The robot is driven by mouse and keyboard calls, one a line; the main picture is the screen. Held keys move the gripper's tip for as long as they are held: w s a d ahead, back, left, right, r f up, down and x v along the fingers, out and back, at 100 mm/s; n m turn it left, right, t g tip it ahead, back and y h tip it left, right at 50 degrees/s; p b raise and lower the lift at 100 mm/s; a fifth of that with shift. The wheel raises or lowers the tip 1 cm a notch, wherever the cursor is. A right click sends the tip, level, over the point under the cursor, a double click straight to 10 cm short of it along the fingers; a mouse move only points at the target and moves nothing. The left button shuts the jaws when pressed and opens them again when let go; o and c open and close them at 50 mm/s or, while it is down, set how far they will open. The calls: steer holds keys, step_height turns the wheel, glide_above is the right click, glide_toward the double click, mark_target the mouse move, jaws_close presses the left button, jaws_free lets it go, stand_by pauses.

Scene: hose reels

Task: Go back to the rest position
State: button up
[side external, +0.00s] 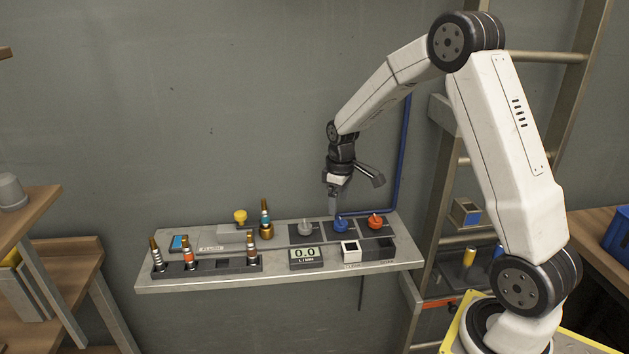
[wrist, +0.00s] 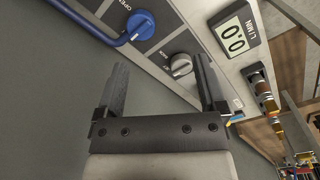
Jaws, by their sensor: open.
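My gripper (side external: 333,205) is above the back part of the wall shelf, near the blue knob (side external: 341,224). In the wrist view my gripper (wrist: 163,85) is open, its two dark fingers apart with nothing between them. The grey knob (wrist: 180,65) shows beyond the fingers, and the blue knob (wrist: 140,25) is at the upper left. I cannot tell from these views whether the fingertips touch anything.
The shelf (side external: 190,284) holds a rack (side external: 215,265) with several nozzles, a yellow knob (side external: 240,216), a display reading 0.0 (side external: 305,254) and a red knob (side external: 375,221). A blue hose (side external: 403,150) runs up the wall. A ladder (side external: 445,180) stands to the right.

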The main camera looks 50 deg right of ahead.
steer(key=s+a+m+t, duration=0.2)
steer(key=s+a, duration=1.1)
steer(key=a, duration=0.4)
steer(key=shift+s+r, duration=0.35)
steer(key=shift+s, duration=0.05)
